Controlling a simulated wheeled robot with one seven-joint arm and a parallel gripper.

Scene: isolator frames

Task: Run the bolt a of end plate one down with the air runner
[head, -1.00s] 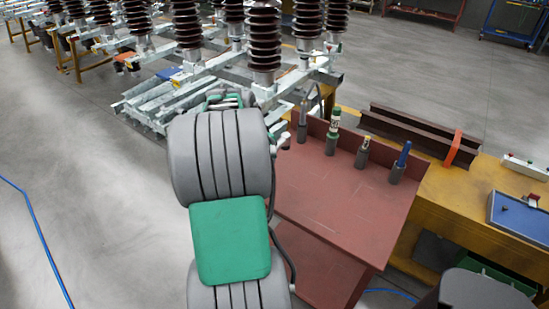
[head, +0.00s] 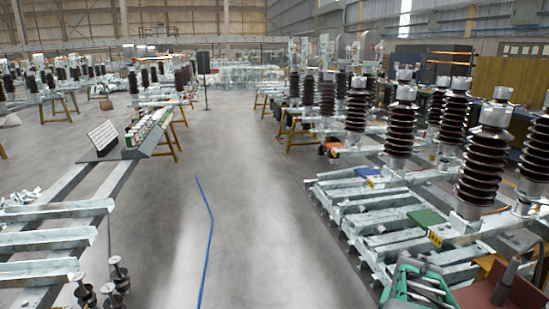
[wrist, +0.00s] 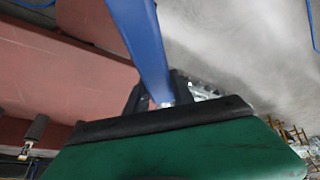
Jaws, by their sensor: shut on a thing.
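My gripper (wrist: 157,94) shows in the wrist view with its dark fingers shut around a long blue tool (wrist: 143,40), which runs up out of the picture. I cannot tell from its shape whether it is the air runner; its working end is not seen. In the head view only a green and grey part of my arm shows at the bottom right, and the gripper is hidden. Steel frames (head: 385,215) with brown ribbed insulators (head: 485,160) stand at the right. Bolt a and end plate one cannot be made out.
The red cart (wrist: 60,75) lies beside my gripper, with a dark tool holder (wrist: 36,128). Its corner (head: 470,297) shows at the head view's bottom right. More steel beams (head: 50,240) lie at left. A blue hose (head: 209,240) crosses the clear floor between.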

